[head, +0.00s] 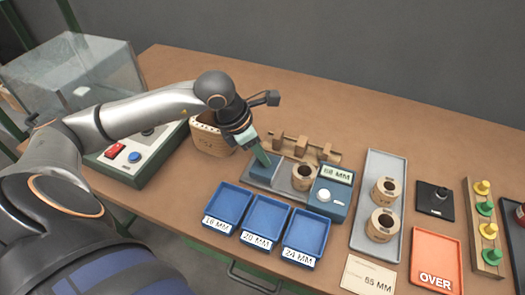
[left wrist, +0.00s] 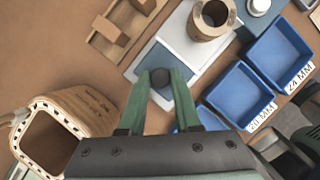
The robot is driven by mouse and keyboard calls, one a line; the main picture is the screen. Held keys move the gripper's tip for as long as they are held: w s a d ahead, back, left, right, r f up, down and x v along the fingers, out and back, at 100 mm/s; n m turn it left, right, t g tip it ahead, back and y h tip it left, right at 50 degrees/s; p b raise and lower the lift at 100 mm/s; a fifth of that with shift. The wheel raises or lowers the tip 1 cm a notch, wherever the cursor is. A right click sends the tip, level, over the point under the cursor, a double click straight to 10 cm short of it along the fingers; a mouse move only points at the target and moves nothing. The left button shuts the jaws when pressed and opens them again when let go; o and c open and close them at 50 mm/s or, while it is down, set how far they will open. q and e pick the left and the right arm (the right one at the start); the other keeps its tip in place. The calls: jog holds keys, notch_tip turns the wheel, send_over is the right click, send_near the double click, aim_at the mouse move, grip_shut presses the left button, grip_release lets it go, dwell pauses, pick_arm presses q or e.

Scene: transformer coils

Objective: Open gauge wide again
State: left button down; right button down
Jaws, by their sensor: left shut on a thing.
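The gauge (head: 283,186) lies in the middle of the table, with a grey bed and a blue box bearing a small display (head: 336,174) that seems to read 68 MM. A tan coil (head: 304,176) stands upright on the bed beside the box; it also shows in the left wrist view (left wrist: 209,22). My left gripper (head: 264,158) points down at the gauge's left end. In the left wrist view its green fingers (left wrist: 160,77) are shut on a round black knob (left wrist: 160,76) of the gauge's slide. Bare bed shows between knob and coil. My right gripper is not in view.
Blue trays (head: 268,220) with size labels lie in front of the gauge. A wooden rack (head: 301,147) is behind, a woven basket (head: 208,136) to the left. A grey tray (head: 363,225) with two coils and a red OVER tray (head: 436,255) are to the right.

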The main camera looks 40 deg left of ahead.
pick_arm(q)
jog(key=c, duration=0.6)
grip_release()
jog(key=shift+d, duration=0.1)
jog(key=v, duration=1.2)
jog(key=shift+s+r, duration=0.1)
jog(key=shift+r, duration=0.15)
